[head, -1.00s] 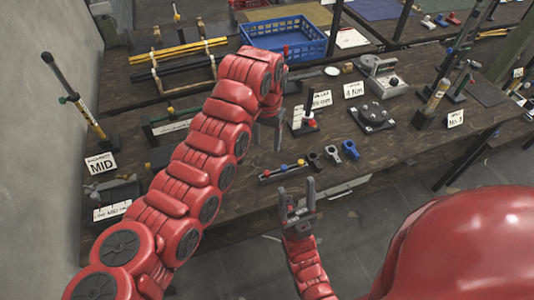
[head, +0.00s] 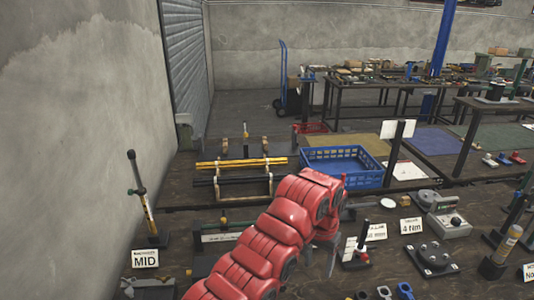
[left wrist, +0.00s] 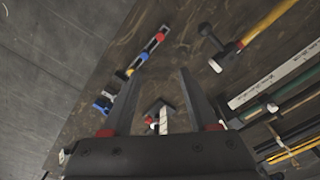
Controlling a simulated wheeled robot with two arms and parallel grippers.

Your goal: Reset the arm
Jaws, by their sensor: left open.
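My left arm (head: 275,240), red and jointed, comes in from the bottom left of the head view and reaches over the dark workbench. My left gripper (head: 330,262) hangs at its end, pointing down, beside a small stand with a white and red post and a dark blue top (head: 361,243). In the left wrist view the same gripper (left wrist: 160,77) is open, with its two dark fingers apart and nothing held. A small post with a white part (left wrist: 160,117) shows below, between the fingers. My right gripper is out of view.
A blue crate (head: 343,167) and a rack with yellow and black bars (head: 240,163) stand behind the arm. A tall post tool (head: 142,195) with a MID card (head: 146,258) is at left. A round dark fixture (head: 433,255) and a grey device (head: 447,222) are at right.

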